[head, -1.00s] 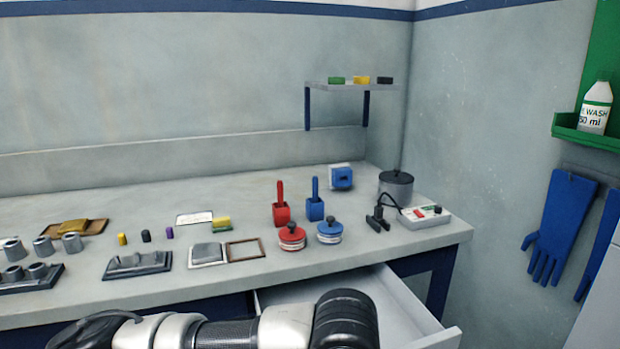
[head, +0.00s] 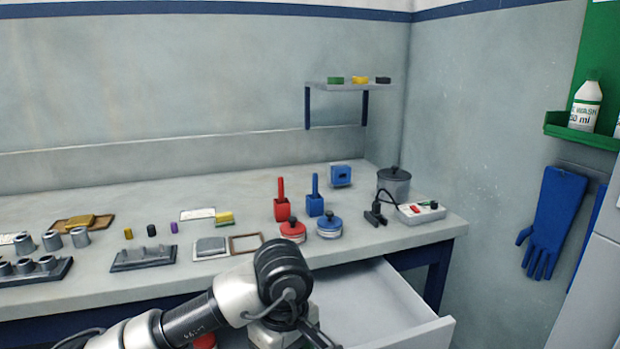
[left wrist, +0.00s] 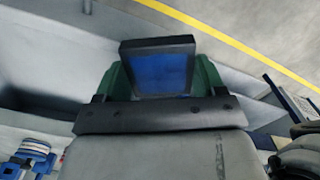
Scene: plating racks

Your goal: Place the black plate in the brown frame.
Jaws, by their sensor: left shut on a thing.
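In the left wrist view my left gripper (left wrist: 160,80) has green fingers shut on a flat, black-edged plate (left wrist: 158,68) with a blue-looking face. I cannot tell whether the blue is its colour or a reflection. In the head view the left gripper (head: 318,336) is low at the bottom edge, in front of the table over the open drawer; the plate is barely visible there. An empty brown frame (head: 246,236) lies flat on the table beside a metal frame holding a grey plate (head: 210,245). Another brown frame (head: 57,226) at the left has a yellow block. My right gripper is not in view.
An open drawer (head: 372,300) juts from the table. Red (head: 293,230) and blue (head: 329,227) round jars stand right of the empty frame. A grey holder (head: 142,258) stands left of it. The wall shelf (head: 350,87) holds green, yellow and black blocks.

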